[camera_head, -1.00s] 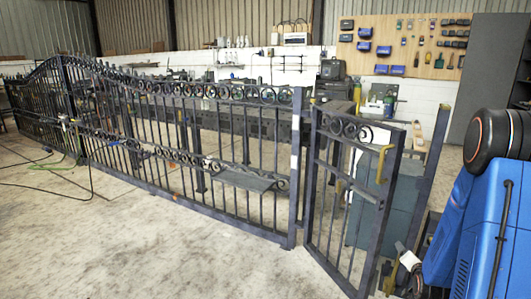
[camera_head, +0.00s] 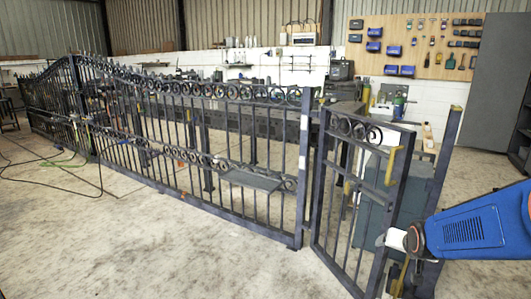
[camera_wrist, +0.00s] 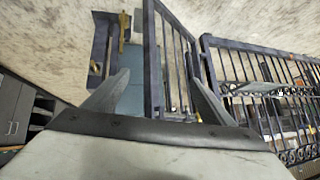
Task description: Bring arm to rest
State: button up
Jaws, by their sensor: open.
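My gripper (camera_head: 402,241) is at the lower right in the head view, at the end of my blue arm, and overlaps the lower right part of the small scroll gate in the picture. In the wrist view my gripper (camera_wrist: 160,76) shows two grey fingers spread apart with nothing between them. The small gate (camera_head: 318,190) is a dark metal leaf with scrolls along its top and a yellow handle (camera_head: 391,166) on its right side. It stands ajar, its free edge apart from the dark post (camera_head: 447,150) at right. The gate also shows upside down in the wrist view (camera_wrist: 153,50).
A long dark scroll fence (camera_head: 220,150) runs left from the gate's hinge post (camera_head: 304,170). A grey-green cabinet (camera_head: 420,195) stands behind the gate. Cables (camera_head: 50,165) lie on the floor at left. The concrete floor (camera_head: 130,250) in front is clear.

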jog(key=s+a+r+n+g, duration=0.1)
jog(key=s+a, duration=0.3)
jog(key=s, duration=0.4)
jog(key=s+a+r+n+g+y, duration=0.1)
jog(key=s+a+r, duration=0.3)
jog(key=s, duration=0.4)
jog(key=s+a+r+n+g+y, duration=0.1)
jog(key=s+a+r+n, duration=0.1)
jog(key=s, duration=0.7)
jog(key=shift+a+r+n+g, duration=0.15)
jog(key=shift+a+n+g, duration=0.25)
jog(key=shift+a+n, duration=0.4)
jog(key=shift+a, duration=0.1)
jog(key=shift+c, duration=0.6)
